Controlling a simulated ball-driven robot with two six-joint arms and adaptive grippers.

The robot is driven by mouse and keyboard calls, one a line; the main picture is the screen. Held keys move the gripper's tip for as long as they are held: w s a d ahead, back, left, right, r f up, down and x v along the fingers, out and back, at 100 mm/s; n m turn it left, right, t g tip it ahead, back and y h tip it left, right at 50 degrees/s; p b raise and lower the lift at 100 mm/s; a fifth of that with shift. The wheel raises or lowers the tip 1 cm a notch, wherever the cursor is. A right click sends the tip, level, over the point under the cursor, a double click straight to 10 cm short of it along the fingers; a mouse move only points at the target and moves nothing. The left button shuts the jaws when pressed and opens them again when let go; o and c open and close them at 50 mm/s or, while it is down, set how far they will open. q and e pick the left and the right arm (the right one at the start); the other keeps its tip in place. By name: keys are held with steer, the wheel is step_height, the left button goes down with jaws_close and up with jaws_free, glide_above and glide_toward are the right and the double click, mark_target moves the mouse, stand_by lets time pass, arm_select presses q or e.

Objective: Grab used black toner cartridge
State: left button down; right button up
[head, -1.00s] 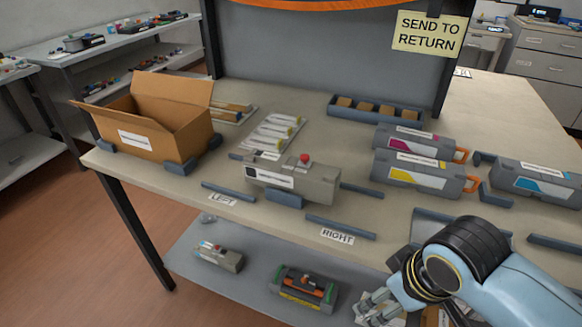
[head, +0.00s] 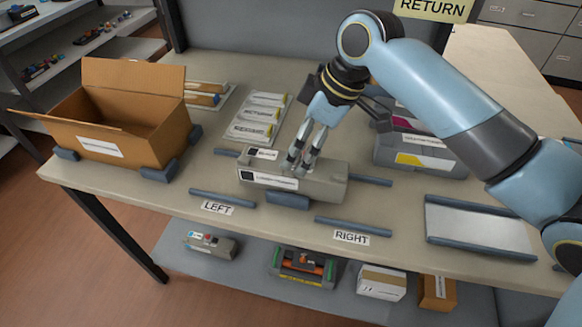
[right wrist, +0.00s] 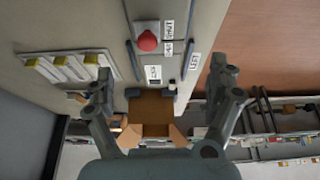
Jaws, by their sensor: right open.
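A grey unit (head: 325,184) with white labels sits in the middle of the table; I cannot read its labels. My right gripper (head: 302,163) is over it, fingers pointing down and open; whether they touch it is unclear. In the right wrist view the open fingers (right wrist: 168,95) have nothing between them, and a red button (right wrist: 147,41) shows beyond them. Behind my right arm a cartridge with a yellow mark (head: 410,160) and one with a magenta mark (head: 401,124) are partly hidden. I cannot identify a black toner cartridge for certain. My left gripper is not in view.
An open cardboard box (head: 95,145) stands at the table's left, with a tray of white labelled strips (head: 255,118) right of it. Blue-grey rails (head: 352,226) lie along the front near LEFT and RIGHT labels. A lower shelf (head: 250,262) holds boxes and devices.

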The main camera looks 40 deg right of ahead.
steer(key=shift+x, duration=0.9)
steer(key=x, duration=0.3)
steer(key=shift+s+d+f, duration=0.1)
steer(key=shift+s+f, duration=0.05)
steer(key=shift+f, duration=0.25)
steer(key=shift+w+f, duration=0.2)
steer(key=shift+f, duration=0.25)
steer(key=c, duration=0.7)
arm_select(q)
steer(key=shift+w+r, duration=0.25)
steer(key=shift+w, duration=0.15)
arm_select(e)
steer(key=c, duration=0.9)
